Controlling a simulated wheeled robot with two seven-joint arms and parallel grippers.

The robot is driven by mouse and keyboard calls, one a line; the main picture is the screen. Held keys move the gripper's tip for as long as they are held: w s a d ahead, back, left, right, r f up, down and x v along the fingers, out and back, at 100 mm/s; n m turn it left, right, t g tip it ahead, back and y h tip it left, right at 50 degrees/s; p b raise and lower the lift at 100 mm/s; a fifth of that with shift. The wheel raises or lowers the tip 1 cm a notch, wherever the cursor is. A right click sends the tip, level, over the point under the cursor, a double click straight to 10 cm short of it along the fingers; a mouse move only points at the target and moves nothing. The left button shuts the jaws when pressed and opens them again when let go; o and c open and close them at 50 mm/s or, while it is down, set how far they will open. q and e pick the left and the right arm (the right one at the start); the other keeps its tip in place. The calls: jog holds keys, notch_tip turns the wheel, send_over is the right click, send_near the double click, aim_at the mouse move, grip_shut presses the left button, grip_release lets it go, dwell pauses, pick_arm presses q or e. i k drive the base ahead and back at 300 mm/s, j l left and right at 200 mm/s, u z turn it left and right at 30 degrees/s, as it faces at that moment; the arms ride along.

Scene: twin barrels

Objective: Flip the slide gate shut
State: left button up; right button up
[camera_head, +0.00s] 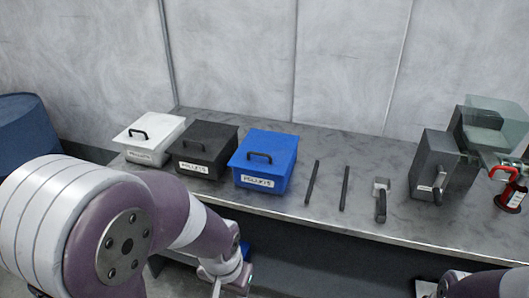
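No part is clearly recognisable as the slide gate.
On the grey bench (280,212) stand a white bin (150,130), a black bin (207,140) and a blue bin (265,152), all lidded. Two dark rods (312,182) (345,188) and a black-handled tool (381,203) lie right of them. A red-handled item (512,192) stands far right. A blue barrel (25,125) stands left.

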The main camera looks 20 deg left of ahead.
aim_at(495, 158)
jog(key=i+l, duration=0.15)
jog(key=l, duration=0.15)
jog(key=i+l, duration=0.15)
jog(key=l, duration=0.2)
jog(key=i+l, duration=0.1)
jog(key=l, duration=0.2)
jog(key=i+l, duration=0.15)
jog(key=l, duration=0.2)
jog(key=z, duration=0.05)
